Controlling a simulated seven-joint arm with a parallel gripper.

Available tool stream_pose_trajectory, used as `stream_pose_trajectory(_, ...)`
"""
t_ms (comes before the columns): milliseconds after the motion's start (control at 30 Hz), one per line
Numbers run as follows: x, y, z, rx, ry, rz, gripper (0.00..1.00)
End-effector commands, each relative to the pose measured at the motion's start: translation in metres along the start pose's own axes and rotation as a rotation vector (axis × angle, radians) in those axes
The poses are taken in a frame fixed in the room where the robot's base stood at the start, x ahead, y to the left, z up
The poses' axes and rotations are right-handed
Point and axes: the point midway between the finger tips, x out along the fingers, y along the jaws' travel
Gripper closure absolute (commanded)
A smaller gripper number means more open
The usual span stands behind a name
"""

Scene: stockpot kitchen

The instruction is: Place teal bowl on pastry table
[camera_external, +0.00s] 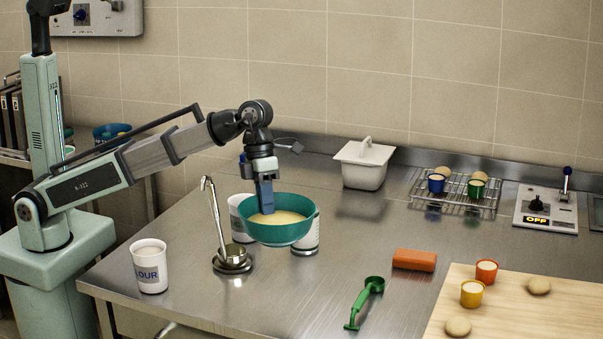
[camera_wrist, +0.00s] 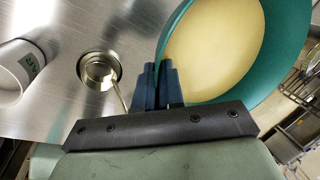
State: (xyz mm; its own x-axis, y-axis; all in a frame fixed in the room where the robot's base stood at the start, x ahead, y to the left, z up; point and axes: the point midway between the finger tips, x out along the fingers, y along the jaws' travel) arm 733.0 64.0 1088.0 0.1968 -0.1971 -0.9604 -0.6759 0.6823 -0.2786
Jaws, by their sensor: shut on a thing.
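The teal bowl (camera_external: 284,232) holds a pale yellow content and is held up above the steel table, in front of white canisters. In the wrist view the bowl (camera_wrist: 291,75) fills the upper right, its rim between my fingers. The bowl looks about level. The steel pastry table (camera_external: 205,303) lies below; the bowl's underside and any gap to the table are hard to judge.
A ladle (camera_external: 232,262) stands in a holder left of the bowl. A flour canister (camera_external: 150,272) is at the left edge. A green scoop (camera_external: 365,302), orange block (camera_external: 414,260) and wooden board (camera_external: 510,318) are to the right. Bare steel lies in the front middle.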

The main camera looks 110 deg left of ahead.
Motion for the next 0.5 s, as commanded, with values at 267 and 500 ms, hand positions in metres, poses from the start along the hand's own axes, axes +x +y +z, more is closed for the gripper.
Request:
stream_pose_trajectory(267, 0.036, 0.011, -0.001, 0.000, 0.001, 0.000, 1.00)
stream_pose_trajectory(500, 0.052, 0.015, 0.000, -0.001, 0.001, -0.001, 1.00)
